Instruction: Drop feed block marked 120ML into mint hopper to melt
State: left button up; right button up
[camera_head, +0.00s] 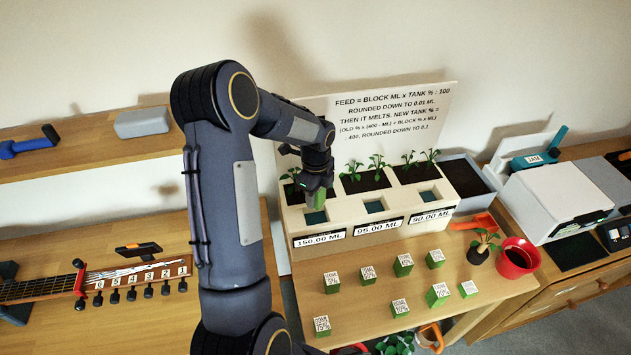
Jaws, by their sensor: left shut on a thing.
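My left gripper (318,183) is shut on a green feed block (316,198) and holds it just above the left hopper opening (316,217) of the white planter box (283,217). The held block's marking is hidden. The box also has a middle hopper opening (374,207) and a right hopper opening (428,198). Its front displays read 150.00 ML, 95.00 ML and 90.00 ML from left to right. I cannot tell which plant is mint. Several other green blocks with white labels, such as one block (403,266), stand on the table in front. My right gripper is out of view.
A white sign (395,115) with feed rules stands behind the box. Seedlings (377,165) grow behind the openings. A red pot (517,260) and an orange scoop (473,222) are to the right. A guitar (40,287) lies on the left bench.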

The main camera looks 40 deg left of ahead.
pick_arm(q)
notch_tip(320, 180, down, 8)
jog(key=b, duration=0.5)
jog(key=shift+b, duration=0.3)
